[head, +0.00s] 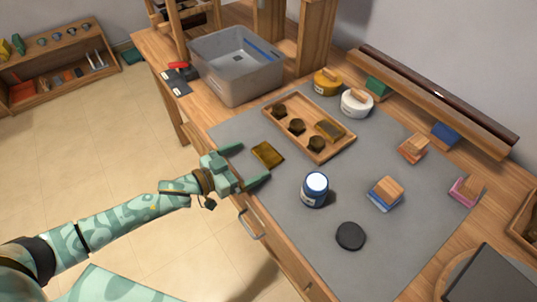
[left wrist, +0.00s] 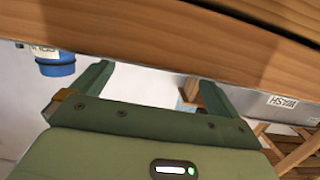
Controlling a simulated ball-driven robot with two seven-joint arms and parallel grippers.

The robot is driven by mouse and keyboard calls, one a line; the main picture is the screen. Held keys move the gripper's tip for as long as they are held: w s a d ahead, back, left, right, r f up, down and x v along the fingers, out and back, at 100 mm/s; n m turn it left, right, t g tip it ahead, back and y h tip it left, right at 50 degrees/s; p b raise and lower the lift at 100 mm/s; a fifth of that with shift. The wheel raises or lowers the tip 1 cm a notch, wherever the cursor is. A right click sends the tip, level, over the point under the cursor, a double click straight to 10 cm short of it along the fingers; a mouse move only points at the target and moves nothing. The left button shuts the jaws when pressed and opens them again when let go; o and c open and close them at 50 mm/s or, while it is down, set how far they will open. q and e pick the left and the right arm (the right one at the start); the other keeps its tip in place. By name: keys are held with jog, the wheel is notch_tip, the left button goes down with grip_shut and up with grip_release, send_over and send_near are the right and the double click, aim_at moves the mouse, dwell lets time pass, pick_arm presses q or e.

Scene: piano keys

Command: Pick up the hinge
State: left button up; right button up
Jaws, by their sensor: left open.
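A flat brass-coloured hinge (head: 267,154) lies on the grey mat near the table's front left edge. My left gripper (head: 255,163) is at that edge in the head view, its two green fingers spread apart. The hinge lies just beyond and between the fingertips; nothing is held. In the left wrist view the open fingers (left wrist: 155,80) show with a wooden surface across the top, and the hinge cannot be made out there. A similar brass-coloured piece (head: 329,130) lies in the wooden tray. My right gripper is not in view.
The wooden tray (head: 318,157) holds several dark knobs behind the hinge. A grey bin (head: 237,85) stands at the back left. A blue jar (head: 315,188) and a black disc (head: 350,236) stand to the right. Bare mat separates the hinge from the jar.

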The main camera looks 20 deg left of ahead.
aim_at(265, 154)
pick_arm(q)
jog(key=b+x, duration=0.1)
jog(key=x, duration=0.3)
jog(key=shift+w+d+f+b, duration=0.1)
jog(key=shift+d+b, duration=0.2)
jog(key=shift+d, duration=0.15)
jog(key=shift+w+d, duration=0.2)
jog(key=shift+w, duration=0.1)
jog(key=c, duration=1.2)
